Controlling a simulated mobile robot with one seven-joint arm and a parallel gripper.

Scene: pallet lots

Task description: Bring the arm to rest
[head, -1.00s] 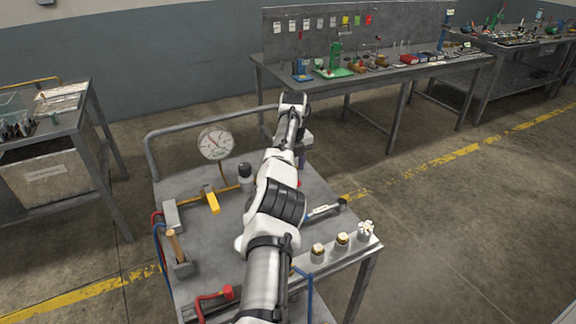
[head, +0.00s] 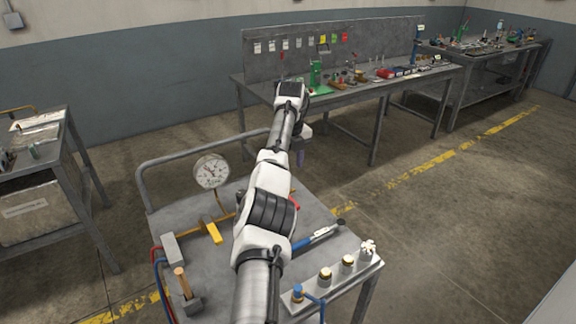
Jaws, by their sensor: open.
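My arm rises from the bottom middle of the head view, over the grey cart (head: 215,285), and bends down at its far end. My gripper (head: 301,150) hangs at that end, beyond the cart's far right part, mostly hidden behind my own arm links. It is open. I see nothing held in it, though its fingertips are too small and covered to make out well.
A workbench (head: 360,88) stands behind, another table (head: 62,175) at left. Floor at right is clear.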

